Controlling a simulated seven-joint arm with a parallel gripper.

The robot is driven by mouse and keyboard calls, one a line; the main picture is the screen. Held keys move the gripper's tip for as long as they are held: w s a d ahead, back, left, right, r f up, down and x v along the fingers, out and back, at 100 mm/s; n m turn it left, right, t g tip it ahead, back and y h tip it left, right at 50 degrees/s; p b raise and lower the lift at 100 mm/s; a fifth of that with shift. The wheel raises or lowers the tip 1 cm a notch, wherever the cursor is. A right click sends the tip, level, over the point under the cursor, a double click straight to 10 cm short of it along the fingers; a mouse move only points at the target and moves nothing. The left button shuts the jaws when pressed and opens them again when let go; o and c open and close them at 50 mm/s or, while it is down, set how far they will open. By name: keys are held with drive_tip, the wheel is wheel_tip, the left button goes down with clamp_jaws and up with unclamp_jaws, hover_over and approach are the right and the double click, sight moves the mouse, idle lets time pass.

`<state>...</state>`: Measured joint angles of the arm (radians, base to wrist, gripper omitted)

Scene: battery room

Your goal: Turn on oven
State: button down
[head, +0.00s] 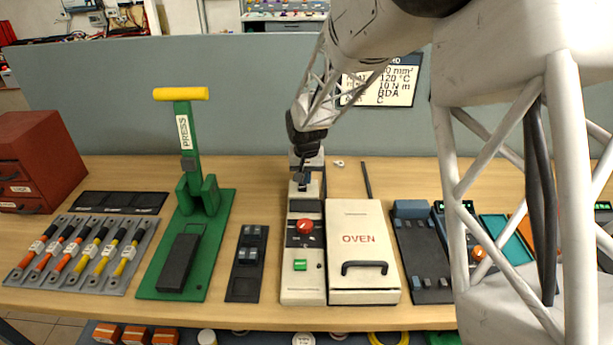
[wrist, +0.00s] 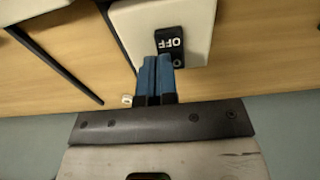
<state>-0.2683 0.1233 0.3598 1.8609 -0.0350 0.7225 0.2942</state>
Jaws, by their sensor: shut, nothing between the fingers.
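The oven (head: 361,218) is a white box with a red "OVEN" label and a black handle, right of centre in the head view. A narrow white control unit (head: 290,282) stands along its left side, with a red knob (head: 305,226) and a green button (head: 300,265). In the wrist view, a black switch marked "OFF" (wrist: 170,40) sits on a white housing (wrist: 200,15). My gripper (head: 303,184) is over the far end of the control unit. Its blue fingers (wrist: 157,62) are shut and empty, right beside the switch. I cannot tell whether they touch it.
A green press (head: 221,225) with a yellow handle and a black tray (head: 238,294) stand to the left. A dark rack (head: 430,270) stands close on the oven's right. A thin dark rod (head: 366,180) lies behind the oven. A grey partition (head: 250,90) closes off the back.

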drive_tip(key=shift+r, duration=0.2)
wheel_tip(320, 180, up, 14)
drive_tip(key=s, duration=0.2)
drive_tip(key=shift+f, duration=0.25)
idle(0.4)
idle(0.3)
drive_tip(key=shift+w+a+t, duration=0.3)
drive_tip(key=shift+w+t, duration=0.2)
approach(306, 188)
drive_tip(key=w+f, duration=0.1)
drive_tip(key=f, duration=0.1)
drive_tip(key=w+f, duration=0.4)
drive_tip(key=shift+a+f, duration=0.25)
drive_tip(key=shift+f, duration=0.15)
idle(0.4)
